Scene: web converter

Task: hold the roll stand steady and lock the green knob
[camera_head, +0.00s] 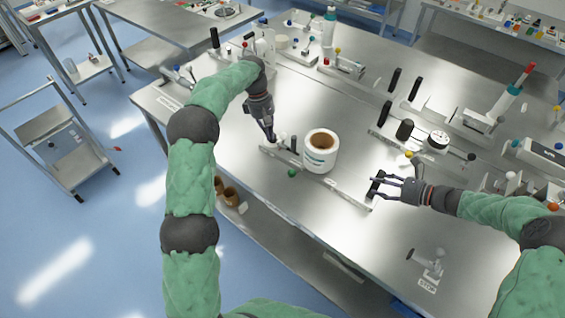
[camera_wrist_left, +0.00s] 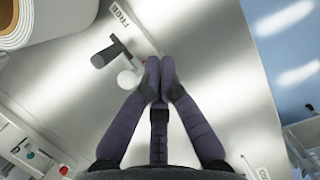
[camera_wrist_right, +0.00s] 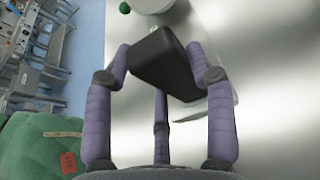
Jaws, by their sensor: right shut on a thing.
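The roll stand (camera_head: 350,196) is a low metal bar on the table with a white roll (camera_head: 321,152) with a brown core on it. The green knob (camera_head: 292,173) is at its near side, and also at the top of the right wrist view (camera_wrist_right: 125,8). My right gripper (camera_head: 380,185) is shut on the black handle (camera_wrist_right: 160,58) at the stand's right end. My left gripper (camera_head: 271,138) is over the stand's left end, its fingertips together and empty. A white ball (camera_wrist_left: 127,78) and a dark handle (camera_wrist_left: 107,54) are just beside its fingertips.
A black knob (camera_head: 405,129) and white dial unit (camera_head: 437,142) stand behind my right gripper. A small fixture (camera_head: 430,266) with a STOP label lies at the front right. The table between it and the stand is bare. Several devices line the back.

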